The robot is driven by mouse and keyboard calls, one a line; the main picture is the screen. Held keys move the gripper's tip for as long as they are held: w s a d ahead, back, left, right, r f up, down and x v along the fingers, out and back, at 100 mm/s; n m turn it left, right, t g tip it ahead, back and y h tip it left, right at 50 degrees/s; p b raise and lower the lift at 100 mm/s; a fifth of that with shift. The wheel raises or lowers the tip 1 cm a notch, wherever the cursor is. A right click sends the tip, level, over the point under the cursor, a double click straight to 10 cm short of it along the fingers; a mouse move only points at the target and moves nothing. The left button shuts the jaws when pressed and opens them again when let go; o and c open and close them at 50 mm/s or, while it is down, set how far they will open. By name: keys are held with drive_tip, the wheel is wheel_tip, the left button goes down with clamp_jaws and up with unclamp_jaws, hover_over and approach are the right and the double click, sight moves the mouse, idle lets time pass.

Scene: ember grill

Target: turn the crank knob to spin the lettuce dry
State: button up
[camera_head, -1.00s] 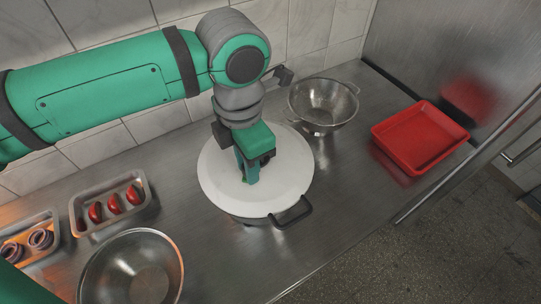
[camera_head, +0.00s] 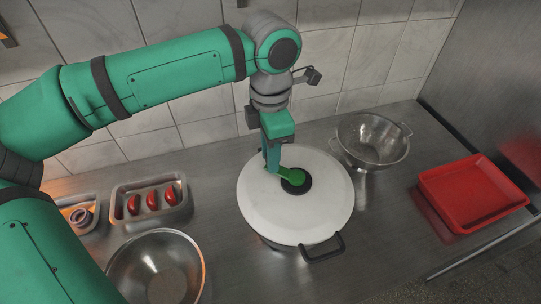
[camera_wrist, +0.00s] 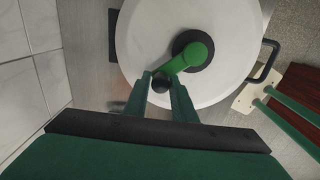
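The salad spinner, a pot with a broad white lid (camera_head: 320,215), stands on the steel counter. A green crank arm (camera_head: 290,178) runs from the black hub (camera_head: 297,186) at the lid's centre toward the back left. It also shows in the wrist view (camera_wrist: 187,58). The dark crank knob (camera_wrist: 160,86) at its end sits between my fingers in the wrist view. My gripper (camera_head: 270,172) points down over the lid's back-left part, its fingers close against both sides of the knob. The lettuce is hidden under the lid.
A metal colander (camera_head: 373,139) stands close behind right of the spinner, and a red tray (camera_head: 472,190) lies farther right. A steel bowl (camera_head: 157,270) and a tray of tomatoes (camera_head: 150,205) are at left. The tiled wall (camera_head: 200,130) is behind. A black side handle (camera_head: 322,247) sticks out in front.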

drive_tip(key=o, duration=0.3)
drive_tip(key=shift+d, duration=0.1)
drive_tip(key=shift+r, duration=0.1)
wheel_tip(320, 180, up, 10)
drive_tip(key=shift+f, duration=0.1)
drive_tip(key=shift+r, duration=0.4)
